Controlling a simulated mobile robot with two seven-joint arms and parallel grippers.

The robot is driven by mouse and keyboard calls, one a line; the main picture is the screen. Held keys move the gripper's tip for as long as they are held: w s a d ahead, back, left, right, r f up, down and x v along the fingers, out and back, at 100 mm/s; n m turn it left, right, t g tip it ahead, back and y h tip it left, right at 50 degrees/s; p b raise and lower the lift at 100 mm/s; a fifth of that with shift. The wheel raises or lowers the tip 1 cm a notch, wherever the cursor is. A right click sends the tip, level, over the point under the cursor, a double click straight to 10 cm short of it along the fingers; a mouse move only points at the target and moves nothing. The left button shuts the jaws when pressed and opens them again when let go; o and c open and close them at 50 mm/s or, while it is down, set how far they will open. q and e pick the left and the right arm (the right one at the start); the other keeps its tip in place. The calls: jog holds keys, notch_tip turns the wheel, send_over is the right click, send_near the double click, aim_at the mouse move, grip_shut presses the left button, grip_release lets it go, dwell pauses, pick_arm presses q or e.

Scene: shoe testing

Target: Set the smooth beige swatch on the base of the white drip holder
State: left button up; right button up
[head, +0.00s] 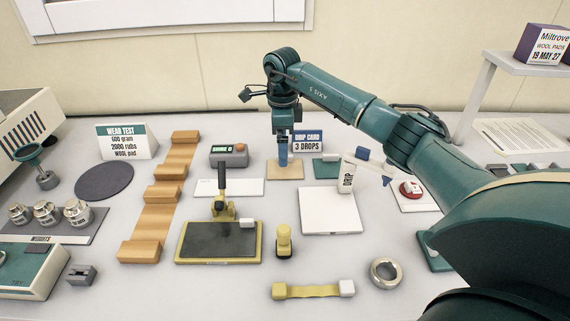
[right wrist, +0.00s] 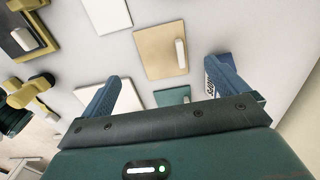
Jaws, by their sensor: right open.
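The beige swatch (head: 285,172) lies flat on the table in the head view, below my right gripper (head: 283,150), which partly hides it. In the right wrist view the beige swatch (right wrist: 153,58) shows whole, with a white raised tab on it. My right gripper (right wrist: 166,78) is open, its two blue fingers apart and empty, with the swatch beyond the fingertips. The white drip holder (head: 330,218) has a flat square base, clear in front. My left gripper is not in view.
A white card (head: 243,187) lies left of the swatch and a teal swatch (head: 326,169) right of it. A dark framed pad (head: 215,243) and a yellow stamp-like piece (head: 284,243) stand in front. A drip card sign (head: 308,138) stands behind.

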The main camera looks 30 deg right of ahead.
jog(key=f, duration=0.2)
jog(key=f+p, duration=0.1)
jog(key=f, duration=0.3)
jog(key=shift+d+f, duration=0.3)
jog(key=c, duration=1.1)
